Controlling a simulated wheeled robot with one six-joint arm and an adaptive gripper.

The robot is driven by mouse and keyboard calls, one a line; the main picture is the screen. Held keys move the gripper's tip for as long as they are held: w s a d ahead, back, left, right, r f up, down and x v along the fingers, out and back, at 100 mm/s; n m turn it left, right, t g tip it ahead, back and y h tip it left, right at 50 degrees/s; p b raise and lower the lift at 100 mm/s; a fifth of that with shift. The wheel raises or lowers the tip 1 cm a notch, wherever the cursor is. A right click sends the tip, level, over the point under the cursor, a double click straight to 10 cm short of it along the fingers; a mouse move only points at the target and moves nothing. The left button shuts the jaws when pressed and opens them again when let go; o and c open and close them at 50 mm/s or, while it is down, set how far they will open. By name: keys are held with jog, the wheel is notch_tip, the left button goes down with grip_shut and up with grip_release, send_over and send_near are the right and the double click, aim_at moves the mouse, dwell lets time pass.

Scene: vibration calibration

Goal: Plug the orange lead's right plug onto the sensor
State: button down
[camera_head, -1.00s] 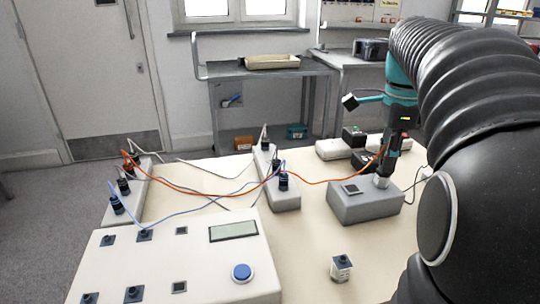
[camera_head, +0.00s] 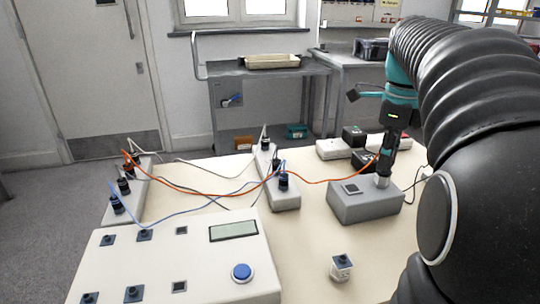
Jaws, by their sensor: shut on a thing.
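The orange lead (camera_head: 205,195) runs from the left grey strip over the middle strip to my gripper (camera_head: 384,168). My gripper points down at the right side of the table and is shut on the lead's right end; the plug is mostly hidden between the fingers. Right below the fingertips, a small metallic cylinder, apparently the sensor (camera_head: 382,182), stands on the grey box (camera_head: 362,204). The plug seems to be at or just above the sensor's top; I cannot tell whether they touch.
Grey strips (camera_head: 287,200) with dark plugs and blue and grey leads stand at the middle and left. A white console (camera_head: 150,262) with display and blue button is in front. Dark boxes (camera_head: 354,136) are behind my gripper.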

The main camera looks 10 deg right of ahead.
jog(key=shift+m, duration=0.8)
jog(key=c, duration=0.9)
grip_release()
jog(key=shift+c, duration=0.2)
jog(key=shift+r, duration=0.1)
jog(key=shift+r, duration=2.4)
